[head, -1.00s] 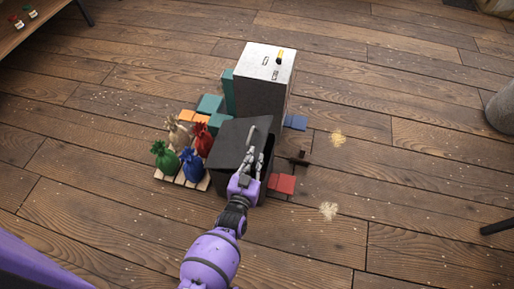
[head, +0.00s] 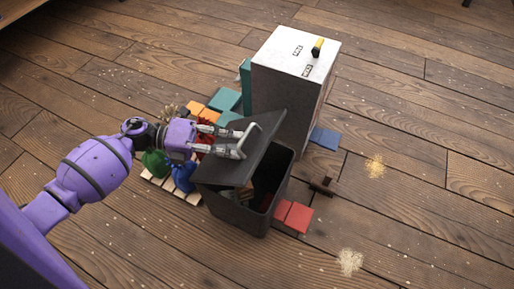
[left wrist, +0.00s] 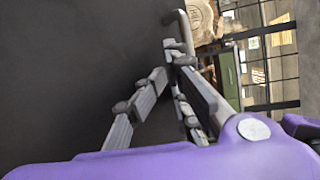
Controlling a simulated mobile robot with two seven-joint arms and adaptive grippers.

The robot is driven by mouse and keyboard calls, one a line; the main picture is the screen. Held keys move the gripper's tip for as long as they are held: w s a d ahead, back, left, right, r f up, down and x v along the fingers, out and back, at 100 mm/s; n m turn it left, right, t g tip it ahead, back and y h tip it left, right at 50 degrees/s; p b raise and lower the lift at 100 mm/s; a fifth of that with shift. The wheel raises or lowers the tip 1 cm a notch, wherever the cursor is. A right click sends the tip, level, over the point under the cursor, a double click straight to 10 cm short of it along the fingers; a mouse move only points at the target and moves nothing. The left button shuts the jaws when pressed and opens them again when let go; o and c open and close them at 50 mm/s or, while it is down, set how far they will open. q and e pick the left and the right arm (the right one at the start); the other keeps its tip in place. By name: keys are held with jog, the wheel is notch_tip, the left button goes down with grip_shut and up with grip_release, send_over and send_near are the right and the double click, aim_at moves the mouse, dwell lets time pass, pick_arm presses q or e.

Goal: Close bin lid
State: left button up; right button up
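A dark grey bin (head: 236,215) stands on the wooden floor. Its dark lid (head: 222,172) is tilted up over the left part, leaving the right side open with brownish contents visible. A light grey bent handle (head: 249,142) is on the lid; it also shows in the left wrist view (left wrist: 183,28). My left gripper (head: 241,143) reaches in from the left over the lid. Its fingers are apart, with the tips at or very near the handle; contact is unclear. In the left wrist view the lid (left wrist: 70,70) fills the left side. My right gripper is not in view.
A tall white-topped cabinet (head: 292,75) stands right behind the bin. Green (head: 155,163) and blue (head: 184,176) sacks sit on a pallet to its left. Red blocks (head: 294,216), a blue block (head: 325,138) and a brown object (head: 322,186) lie to the right. Floor farther right is mostly clear.

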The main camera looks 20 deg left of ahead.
aim_at(245, 149)
pick_arm(q)
jog(key=shift+b+x, duration=0.55)
jog(key=shift+x, duration=2.6)
jog(key=shift+r, duration=0.15)
grip_shut()
